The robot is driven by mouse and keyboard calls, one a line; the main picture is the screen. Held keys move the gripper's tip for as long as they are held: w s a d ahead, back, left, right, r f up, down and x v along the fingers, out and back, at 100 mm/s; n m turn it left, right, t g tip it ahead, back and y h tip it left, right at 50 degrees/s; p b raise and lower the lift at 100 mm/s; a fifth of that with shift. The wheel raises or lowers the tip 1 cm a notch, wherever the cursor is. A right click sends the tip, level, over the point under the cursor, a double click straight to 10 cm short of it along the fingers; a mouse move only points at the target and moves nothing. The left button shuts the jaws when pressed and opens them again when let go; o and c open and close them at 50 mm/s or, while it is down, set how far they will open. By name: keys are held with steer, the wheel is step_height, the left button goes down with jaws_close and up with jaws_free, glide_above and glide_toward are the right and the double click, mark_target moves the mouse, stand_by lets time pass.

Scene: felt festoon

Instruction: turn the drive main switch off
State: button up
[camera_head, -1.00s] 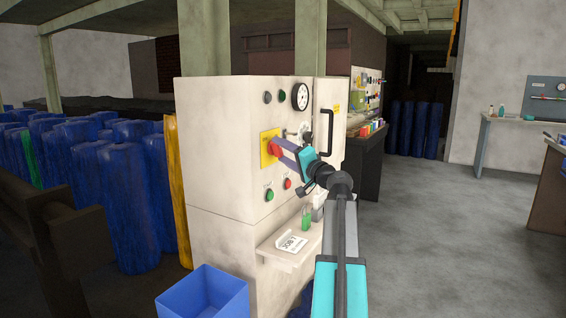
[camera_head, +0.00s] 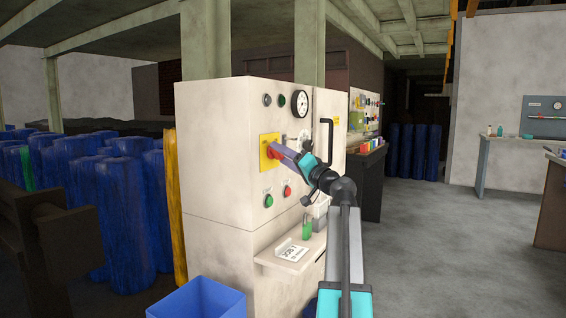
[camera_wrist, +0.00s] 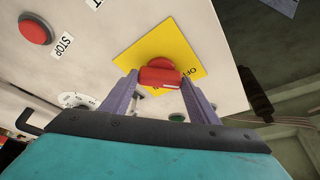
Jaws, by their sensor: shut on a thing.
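The drive main switch is a red rotary handle (camera_wrist: 161,76) on a yellow plate (camera_wrist: 138,42), which has an "OFF" marking beside the handle. In the head view the yellow plate (camera_head: 265,146) is on the front of the cream cabinet (camera_head: 220,155). My gripper (camera_head: 277,150) reaches the switch from the right, and its fingers hide part of the handle. In the wrist view the two purple fingers of my gripper (camera_wrist: 160,85) stand on either side of the red handle, shut on it.
A green button (camera_head: 269,200) and a red button (camera_head: 287,190) sit below the switch. A shelf (camera_head: 285,254) with a card and a green bottle juts out lower down. A blue bin (camera_head: 197,300) stands in front. Open floor (camera_head: 425,240) lies to the right.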

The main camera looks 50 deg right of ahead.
stand_by(0.5)
steer(key=o, duration=1)
steer(key=shift+o, duration=0.2)
steer(key=p+v, duration=0.3)
steer(key=v, duration=1.1)
